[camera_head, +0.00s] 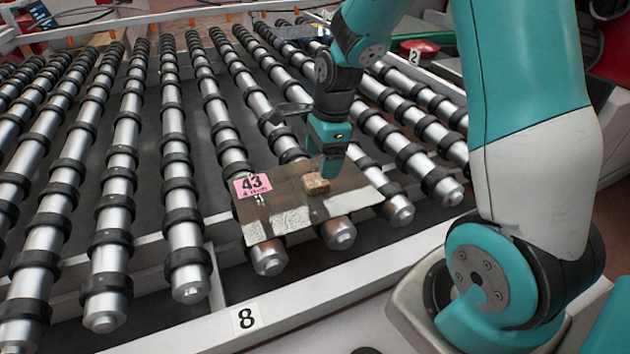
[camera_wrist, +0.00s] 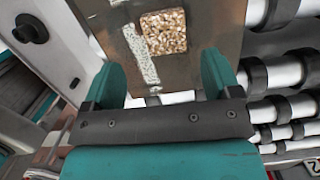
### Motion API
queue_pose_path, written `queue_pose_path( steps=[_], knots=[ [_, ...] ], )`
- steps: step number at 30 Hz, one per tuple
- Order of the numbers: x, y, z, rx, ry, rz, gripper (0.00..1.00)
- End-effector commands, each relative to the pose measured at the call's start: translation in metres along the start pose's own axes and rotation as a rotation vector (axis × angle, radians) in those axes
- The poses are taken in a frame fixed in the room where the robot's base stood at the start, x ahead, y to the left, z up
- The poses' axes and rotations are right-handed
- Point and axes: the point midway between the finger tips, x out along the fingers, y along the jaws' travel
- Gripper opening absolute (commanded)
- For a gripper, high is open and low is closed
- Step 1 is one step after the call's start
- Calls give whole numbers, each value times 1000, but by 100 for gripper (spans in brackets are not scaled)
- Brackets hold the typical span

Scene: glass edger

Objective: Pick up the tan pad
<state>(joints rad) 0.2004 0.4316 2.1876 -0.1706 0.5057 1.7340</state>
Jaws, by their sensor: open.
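The tan pad (camera_head: 316,185) is a small speckled block lying on a brownish glass sheet (camera_head: 285,224). In the wrist view the pad (camera_wrist: 164,32) shows whole, beyond my fingertips and roughly in line with the space between them. My gripper (camera_head: 328,168) is open, with its fingers close above the pad in the head view. In the wrist view my gripper (camera_wrist: 161,70) has its two teal fingers spread apart with nothing between them. I cannot tell the exact height of the fingertips over the sheet.
The sheet carries a pink label (camera_head: 252,186) marked 43 and rests on a conveyor of metal rollers (camera_head: 186,245) with black rings. A pale frame rail with a tag (camera_head: 246,319) marked 8 runs along the front. A red object (camera_head: 420,47) stands at the back right.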

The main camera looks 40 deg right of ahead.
Motion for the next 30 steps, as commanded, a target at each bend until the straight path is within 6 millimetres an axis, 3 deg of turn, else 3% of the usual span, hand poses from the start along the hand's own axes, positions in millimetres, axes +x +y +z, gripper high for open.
queue_pose_path(
  steps=[7,15,24,30],
  knots=[
    [18,-2,1,-1,0,3,83],
    [54,-6,2,-2,0,1,83],
    [60,-6,2,-1,-1,-2,83],
    [60,-6,2,-1,0,-2,37]
  ],
)
